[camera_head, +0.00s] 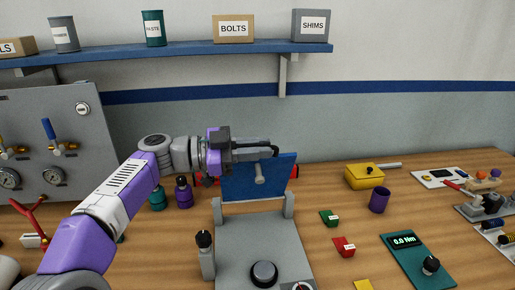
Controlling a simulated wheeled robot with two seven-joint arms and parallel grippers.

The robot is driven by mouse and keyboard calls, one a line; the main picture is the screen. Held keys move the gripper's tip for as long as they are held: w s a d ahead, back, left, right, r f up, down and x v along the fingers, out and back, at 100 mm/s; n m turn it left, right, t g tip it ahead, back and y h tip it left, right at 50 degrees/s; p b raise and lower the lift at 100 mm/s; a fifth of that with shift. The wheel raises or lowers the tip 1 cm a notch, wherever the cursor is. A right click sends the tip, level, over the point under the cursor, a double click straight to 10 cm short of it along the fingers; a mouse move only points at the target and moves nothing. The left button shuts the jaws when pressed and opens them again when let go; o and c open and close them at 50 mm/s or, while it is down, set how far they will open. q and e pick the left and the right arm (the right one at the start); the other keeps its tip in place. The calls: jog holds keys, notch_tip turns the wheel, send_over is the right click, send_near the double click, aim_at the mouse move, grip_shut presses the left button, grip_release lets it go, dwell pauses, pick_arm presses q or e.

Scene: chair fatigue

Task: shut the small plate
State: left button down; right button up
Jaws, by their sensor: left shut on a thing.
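The small plate (238,187) is a blue panel standing nearly upright at the back of a grey fixture (261,230), between two grey posts. A pale peg-like handle (260,174) sticks out of its face. My left gripper (268,150) reaches in from the left at the plate's top edge. Its dark fingers are shut on the plate there, though the exact contact is hard to see. My right gripper is not in view.
The fixture carries a black knob (264,272) and an upright lever (204,250). Green and red blocks, a purple cup (379,200) and a yellow box (364,176) stand to the right. A grey gauge panel (60,140) stands left.

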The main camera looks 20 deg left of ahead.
pick_arm(q)
jog(key=c, duration=1.2)
grip_release()
jog(key=shift+p+v, duration=0.3)
jog(key=shift+v, duration=3.55)
